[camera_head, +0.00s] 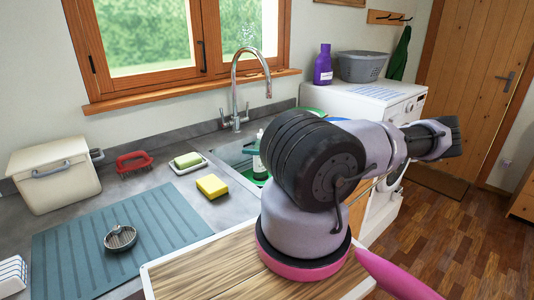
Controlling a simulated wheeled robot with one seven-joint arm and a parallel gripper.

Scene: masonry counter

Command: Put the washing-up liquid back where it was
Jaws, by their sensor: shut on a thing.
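The washing-up liquid (262,173) is a small upright bottle with a pale top and a green lower part, over the sink area beside my arm. A teal bar, which looks like the jaws of my gripper (262,147), crosses the bottle just below its top and is shut on it. The rest of the gripper is hidden behind my large dark arm joint. I cannot tell whether the bottle's base touches anything.
A teal mat (75,255) holds a metal strainer (120,238). A tap (236,95) rises behind the sink. A purple bottle (323,66) stands on the washing machine.

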